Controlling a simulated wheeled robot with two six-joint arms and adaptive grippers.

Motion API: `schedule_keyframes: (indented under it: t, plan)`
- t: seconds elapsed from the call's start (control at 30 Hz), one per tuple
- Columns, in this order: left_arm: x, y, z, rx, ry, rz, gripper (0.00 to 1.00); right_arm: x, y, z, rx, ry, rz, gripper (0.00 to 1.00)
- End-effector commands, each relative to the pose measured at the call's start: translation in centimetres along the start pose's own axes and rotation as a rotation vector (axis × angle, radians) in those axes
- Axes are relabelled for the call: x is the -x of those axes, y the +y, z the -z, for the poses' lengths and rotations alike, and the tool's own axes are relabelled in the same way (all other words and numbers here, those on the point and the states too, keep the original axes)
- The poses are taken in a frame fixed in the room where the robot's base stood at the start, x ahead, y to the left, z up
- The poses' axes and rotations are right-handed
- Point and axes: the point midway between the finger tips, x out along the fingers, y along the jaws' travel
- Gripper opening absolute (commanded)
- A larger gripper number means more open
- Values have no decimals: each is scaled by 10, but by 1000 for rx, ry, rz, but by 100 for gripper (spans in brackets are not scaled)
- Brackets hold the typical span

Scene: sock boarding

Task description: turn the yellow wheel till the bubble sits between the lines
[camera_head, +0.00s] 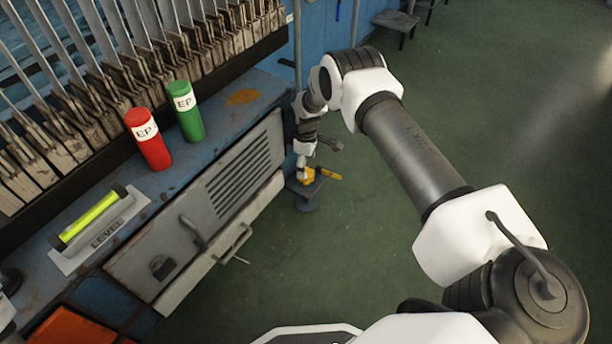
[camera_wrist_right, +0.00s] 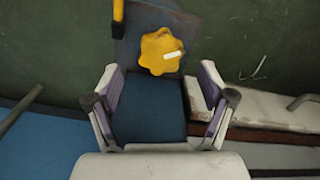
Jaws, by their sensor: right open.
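The yellow wheel (camera_head: 307,175) is a small lobed knob low beside the front of the machine. In the right wrist view the wheel (camera_wrist_right: 161,52) has a white mark and sits just beyond my fingertips. My right gripper (camera_head: 303,167) is at the wheel, partly hidden by its own wrist. In the right wrist view the gripper (camera_wrist_right: 158,82) is open, with its fingers apart and nothing between them. The level (camera_head: 110,232) lies on the bench at left, with a yellow-green vial (camera_head: 90,217). I cannot make out the bubble or lines. My left gripper is not in view.
A red bottle (camera_head: 148,140) and a green bottle (camera_head: 186,112) stand on the bench below a row of metal boards. A vented cabinet panel (camera_head: 235,175) with handles faces the open green floor. A yellow handle (camera_wrist_right: 118,10) rises near the wheel.

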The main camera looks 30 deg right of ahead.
Motion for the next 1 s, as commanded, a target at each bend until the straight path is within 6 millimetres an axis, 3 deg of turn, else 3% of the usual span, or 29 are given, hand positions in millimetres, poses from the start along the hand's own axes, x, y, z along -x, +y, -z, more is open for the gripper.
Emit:
schedule_keyframes:
  t: [0.03, 0.13, 0.47, 0.63, 0.67, 1.0]
  plan:
    - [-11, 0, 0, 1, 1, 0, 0, -16, 0, 0, 1, 0, -1, 81]
    - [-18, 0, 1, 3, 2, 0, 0, -31, 0, 0, 1, 0, -1, 81]
    - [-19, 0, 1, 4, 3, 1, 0, -37, 0, 0, 0, 1, -1, 81]
    - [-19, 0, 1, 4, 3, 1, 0, -37, 0, 0, -1, 0, -1, 25]
    - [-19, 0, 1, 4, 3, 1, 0, -37, 0, 0, -1, 1, -1, 21]
    - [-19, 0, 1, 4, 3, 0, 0, -37, 0, 0, -22, 0, 0, 21]
